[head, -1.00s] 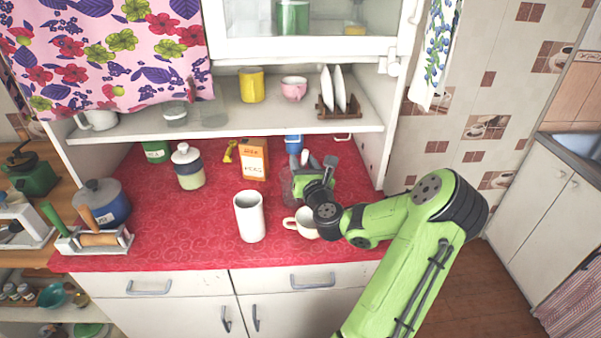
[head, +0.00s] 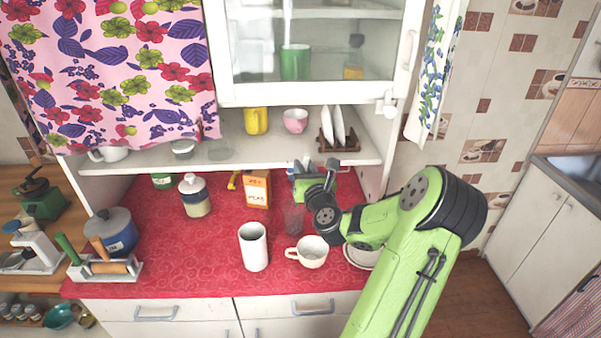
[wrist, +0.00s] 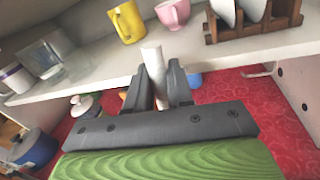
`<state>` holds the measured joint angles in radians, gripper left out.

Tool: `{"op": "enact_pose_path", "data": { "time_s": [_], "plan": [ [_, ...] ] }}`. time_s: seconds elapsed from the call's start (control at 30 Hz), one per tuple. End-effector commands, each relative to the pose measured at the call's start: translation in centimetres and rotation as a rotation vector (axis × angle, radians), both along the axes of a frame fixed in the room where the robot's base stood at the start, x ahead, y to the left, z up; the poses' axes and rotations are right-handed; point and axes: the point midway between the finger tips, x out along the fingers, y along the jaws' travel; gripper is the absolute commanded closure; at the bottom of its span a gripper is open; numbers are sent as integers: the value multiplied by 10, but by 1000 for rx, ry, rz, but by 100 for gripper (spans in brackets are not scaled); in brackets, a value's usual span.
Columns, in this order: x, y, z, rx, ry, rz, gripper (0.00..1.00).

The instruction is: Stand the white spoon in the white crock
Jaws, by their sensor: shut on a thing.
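The white crock (head: 254,248) stands upright near the front middle of the red counter and looks empty from this angle. My gripper (head: 303,168) is raised above the counter, behind and to the right of the crock. In the wrist view, my gripper (wrist: 161,92) is shut on the white spoon (wrist: 154,68), whose pale shaft sticks up between the fingers. The spoon's other end is hidden by the gripper. In the head view the spoon is mostly hidden behind my gripper and arm.
A cream mug (head: 309,252) stands just right of the crock. A clear glass (head: 293,217) is behind the mug, below my gripper. An orange box (head: 257,190) and a lidded jar (head: 195,196) stand further back. The shelf (head: 240,150) overhangs the counter's back.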

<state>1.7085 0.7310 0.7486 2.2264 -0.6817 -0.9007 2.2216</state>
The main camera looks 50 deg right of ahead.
Motion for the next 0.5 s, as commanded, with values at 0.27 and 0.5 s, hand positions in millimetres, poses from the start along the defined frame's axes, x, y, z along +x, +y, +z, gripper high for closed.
{"op": "enact_pose_path", "data": {
  "time_s": [0.27, 0.5],
  "plan": [
    [0, 0, 7, 1, 0, -1, 100],
    [0, 0, 15, 1, 0, -1, 100]
  ]
}}
